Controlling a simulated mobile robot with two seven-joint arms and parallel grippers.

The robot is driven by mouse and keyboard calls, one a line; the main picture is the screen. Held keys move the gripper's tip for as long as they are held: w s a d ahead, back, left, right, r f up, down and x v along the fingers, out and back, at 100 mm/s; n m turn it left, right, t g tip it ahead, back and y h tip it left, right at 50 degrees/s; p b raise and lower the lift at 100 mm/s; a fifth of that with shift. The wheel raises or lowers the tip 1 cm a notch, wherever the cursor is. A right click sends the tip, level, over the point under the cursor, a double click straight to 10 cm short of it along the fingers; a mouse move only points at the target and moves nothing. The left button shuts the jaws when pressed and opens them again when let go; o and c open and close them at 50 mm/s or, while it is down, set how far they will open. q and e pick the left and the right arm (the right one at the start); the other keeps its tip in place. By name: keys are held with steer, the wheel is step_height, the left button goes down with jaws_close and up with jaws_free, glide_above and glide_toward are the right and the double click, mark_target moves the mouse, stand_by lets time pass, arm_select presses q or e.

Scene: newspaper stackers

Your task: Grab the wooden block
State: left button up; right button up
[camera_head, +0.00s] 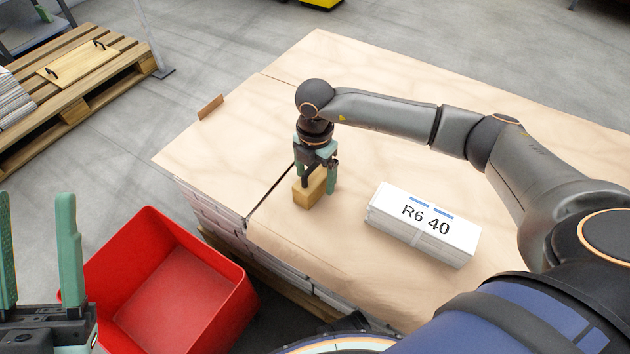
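The wooden block (309,194) is small and light brown and stands on the paper-covered stack (370,130), near the seam between two sheets. My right gripper (317,177) points down over it, with its green fingers on either side of the block's upper part. Whether the fingers press on the block or leave a gap cannot be told. The block appears to rest on the surface. My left gripper (38,255) is at the lower left, wide open and empty, beside the red bin.
A white bundle labelled "R6 40" (424,224) lies right of the block. An open, empty red bin (238,310) stands below the stack's left edge. A small brown piece (210,107) is at the far left edge. Wooden pallets (130,62) stand on the floor at upper left.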

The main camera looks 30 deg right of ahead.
jaws_close()
stand_by(0.5)
